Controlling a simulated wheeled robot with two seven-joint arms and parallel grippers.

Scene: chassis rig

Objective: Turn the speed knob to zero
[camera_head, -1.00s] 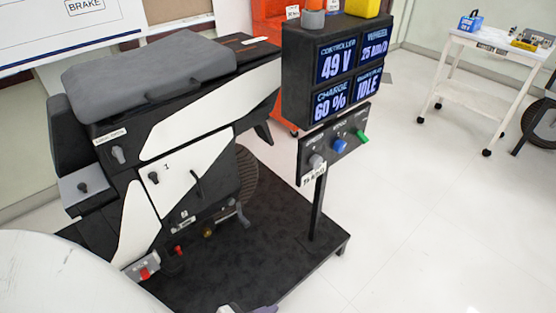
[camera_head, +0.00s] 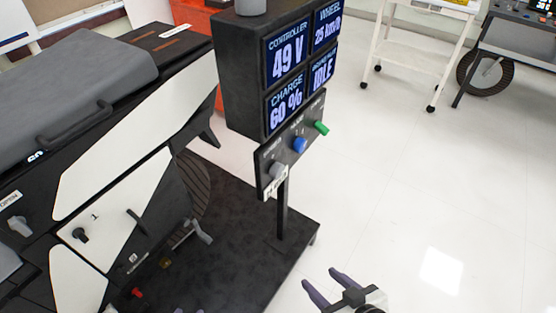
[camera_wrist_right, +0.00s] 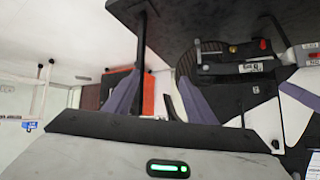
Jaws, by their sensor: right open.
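The dark control panel (camera_head: 290,148) stands on a post below the display box. It carries a grey knob (camera_head: 277,171), a blue knob (camera_head: 299,145) and a green knob (camera_head: 321,128). A white label, hard to read now, sits by the grey knob; the panel's lettering is too small to read. My right gripper (camera_head: 326,283) is open and empty, below and right of the panel, well apart from the knobs. Its spread fingers (camera_wrist_right: 158,72) also show in the right wrist view, where I cannot make out the knobs. A purple sliver at the head view's bottom edge may be my left gripper.
The display box (camera_head: 240,75) shows 49 V, 25 km/h, 60 % and IDLE. The black chassis rig (camera_head: 120,140) fills the left, on a dark base plate (camera_head: 235,235). A white cart (camera_head: 410,60) stands at the back. The floor at right is clear.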

